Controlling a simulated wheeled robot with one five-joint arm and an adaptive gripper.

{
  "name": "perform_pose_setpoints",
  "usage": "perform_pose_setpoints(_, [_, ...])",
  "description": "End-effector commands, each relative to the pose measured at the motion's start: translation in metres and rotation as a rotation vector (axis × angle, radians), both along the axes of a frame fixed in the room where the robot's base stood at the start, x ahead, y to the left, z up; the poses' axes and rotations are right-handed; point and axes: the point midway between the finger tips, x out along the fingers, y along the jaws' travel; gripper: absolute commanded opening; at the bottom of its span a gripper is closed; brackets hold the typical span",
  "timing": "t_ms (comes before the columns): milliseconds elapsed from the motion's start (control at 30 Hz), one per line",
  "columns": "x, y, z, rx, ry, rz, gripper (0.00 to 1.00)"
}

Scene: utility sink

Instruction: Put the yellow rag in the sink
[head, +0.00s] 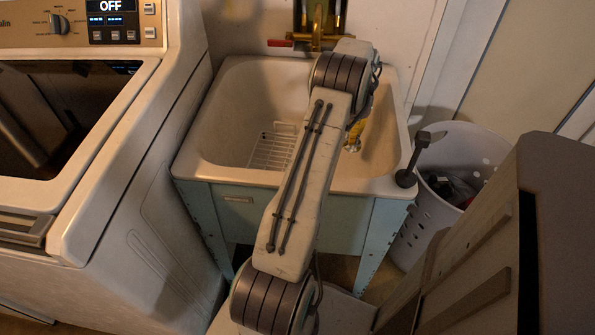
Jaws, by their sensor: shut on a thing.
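The white sink basin (232,112) stands in the middle, on pale blue-green legs. My arm reaches over it from the front. My gripper (360,113) is over the right part of the basin, at the arm's far end, mostly hidden behind my own wrist and arm link. It is shut on the yellow rag (357,130). Only a small strip of the rag shows, below the wrist and inside the basin's outline. I cannot tell whether the rag touches the basin.
A white rack (272,150) lies in the basin. A dark, long-handled object (406,178) is at the front right corner. A brass faucet (318,32) is at the back. A washing machine (135,190) stands left, a perforated white basket (432,215) right.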

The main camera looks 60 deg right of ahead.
Motion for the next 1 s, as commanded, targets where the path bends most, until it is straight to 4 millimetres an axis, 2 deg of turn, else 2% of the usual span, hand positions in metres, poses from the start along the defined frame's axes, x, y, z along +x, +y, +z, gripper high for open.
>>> perform_pose_setpoints(267, [0.008, 0.019, -0.017, 0.002, 0.000, 0.002, 0.00])
perform_pose_setpoints(700, [0.034, 0.079, -0.057, 0.001, 0.000, 0.003, 0.00])
perform_pose_setpoints(1000, [0.045, 0.104, -0.072, -0.001, 0.000, 0.001, 0.00])
